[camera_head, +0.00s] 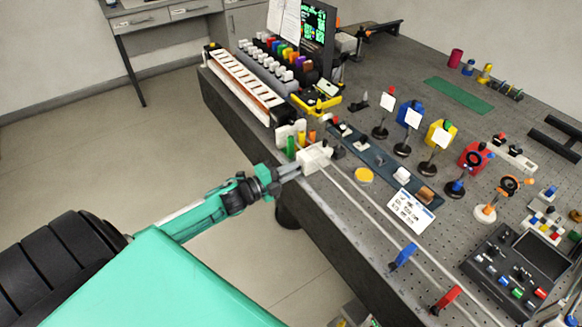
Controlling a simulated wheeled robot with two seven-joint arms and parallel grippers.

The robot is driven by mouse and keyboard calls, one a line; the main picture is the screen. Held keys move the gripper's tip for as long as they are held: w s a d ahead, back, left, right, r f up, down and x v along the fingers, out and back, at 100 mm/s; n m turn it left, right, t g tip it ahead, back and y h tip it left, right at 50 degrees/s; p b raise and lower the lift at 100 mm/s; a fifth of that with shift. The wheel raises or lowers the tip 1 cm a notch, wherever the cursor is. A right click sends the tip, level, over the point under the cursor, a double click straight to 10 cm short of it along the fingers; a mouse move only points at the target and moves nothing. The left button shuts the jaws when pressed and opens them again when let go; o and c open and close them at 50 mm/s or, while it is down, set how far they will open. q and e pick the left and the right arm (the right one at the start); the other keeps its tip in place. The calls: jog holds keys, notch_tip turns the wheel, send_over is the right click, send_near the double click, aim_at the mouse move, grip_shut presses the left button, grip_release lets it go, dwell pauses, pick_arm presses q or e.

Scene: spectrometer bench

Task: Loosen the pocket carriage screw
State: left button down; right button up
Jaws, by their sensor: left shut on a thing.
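The pocket carriage looks to be the white block (316,157) at the upper end of the pale rails, near the bench's left edge. My left gripper (294,170) reaches in from the left, with its fingertips at the block's near side. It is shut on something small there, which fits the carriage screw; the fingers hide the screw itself. The block sits upright on the bench. My right gripper is not in view.
Pale rails (380,227) run from the block toward the lower right, with blue (405,254) and red (447,297) clips along them. Mounted cards and optics fill the bench to the right. The floor at left is clear.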

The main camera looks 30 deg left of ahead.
pick_arm(q)
jog(key=n+p, duration=0.4)
jog(key=n, duration=0.7)
jog(key=shift+f, duration=0.1)
jog(key=shift+n, duration=0.3)
dwell(0.3)
jog(key=c, duration=1.4)
grip_release()
jog(key=shift+b+v, duration=1.6)
jog(key=shift+v, duration=5.35)
